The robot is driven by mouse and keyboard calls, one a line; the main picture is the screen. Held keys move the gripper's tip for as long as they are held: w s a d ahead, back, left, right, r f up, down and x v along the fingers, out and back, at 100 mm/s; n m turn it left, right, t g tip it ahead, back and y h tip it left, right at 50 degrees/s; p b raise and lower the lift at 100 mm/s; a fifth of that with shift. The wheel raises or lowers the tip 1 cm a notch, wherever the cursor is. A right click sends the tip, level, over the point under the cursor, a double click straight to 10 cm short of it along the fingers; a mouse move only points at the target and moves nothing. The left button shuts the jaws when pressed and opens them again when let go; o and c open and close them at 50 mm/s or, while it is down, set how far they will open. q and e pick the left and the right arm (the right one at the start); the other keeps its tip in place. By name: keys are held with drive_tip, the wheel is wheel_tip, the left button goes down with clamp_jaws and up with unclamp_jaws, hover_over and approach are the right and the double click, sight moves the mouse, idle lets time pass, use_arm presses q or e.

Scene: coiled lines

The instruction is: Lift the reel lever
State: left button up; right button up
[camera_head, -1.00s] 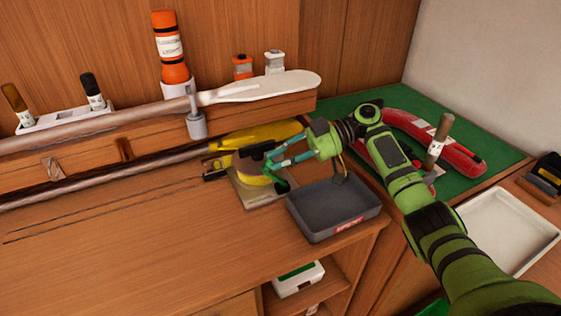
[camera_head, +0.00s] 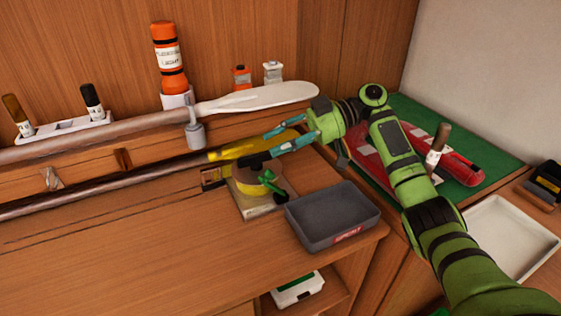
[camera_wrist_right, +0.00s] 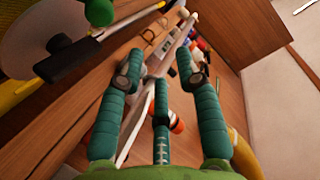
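The reel (camera_head: 258,184) is a yellow drum with a dark top on a pale base plate near the workbench's far right. Its green lever (camera_head: 275,190) lies low across the drum's right side. My right gripper (camera_head: 272,141) is above and behind the reel, apart from it, with its teal fingers spread and nothing between them. In the right wrist view the open fingers (camera_wrist_right: 161,63) show, with a pale disc (camera_wrist_right: 35,40), a black part and a green knob (camera_wrist_right: 98,12) at the upper left. My left gripper is not in view.
A grey tray (camera_head: 332,216) stands right of the reel. A paddle (camera_head: 260,97), a dark pole and an orange bottle (camera_head: 168,55) are behind. The bench's left front is clear.

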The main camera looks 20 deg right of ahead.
drive_tip(key=shift+r, duration=1.2)
drive_tip(key=shift+r, duration=0.1)
